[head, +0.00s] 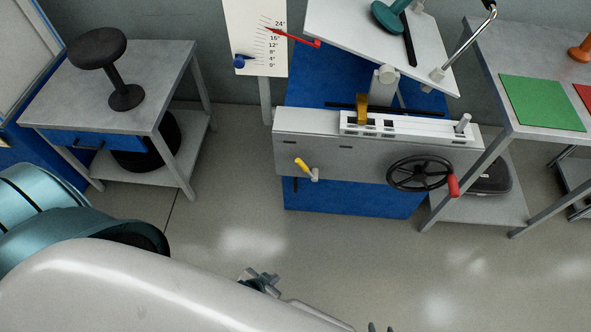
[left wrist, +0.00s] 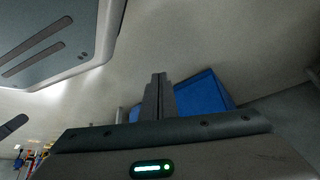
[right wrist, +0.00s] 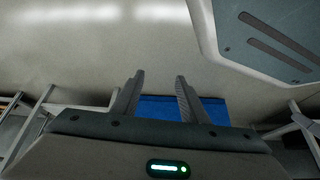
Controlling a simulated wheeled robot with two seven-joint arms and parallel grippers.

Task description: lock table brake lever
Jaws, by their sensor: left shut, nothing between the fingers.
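The brake lever (head: 302,165) is probably the short yellow-tipped lever on the left part of the grey front panel (head: 360,162) of the machine. It tilts up to the left from a small metal pivot. My left gripper (head: 262,282) is low in the head view, in front of the machine and well apart from the lever. In the left wrist view its fingers (left wrist: 158,92) are together and empty. My right gripper (head: 379,328) only just shows at the bottom edge. In the right wrist view its fingers (right wrist: 159,82) are spread with nothing between them. Neither wrist view shows the lever.
A black handwheel (head: 420,162) with a red knob sticks out on the panel's right. A tilted white tabletop (head: 380,35) and an angle scale (head: 256,40) stand above. Side tables stand left (head: 175,70) and right (head: 500,60). The floor before the machine is clear.

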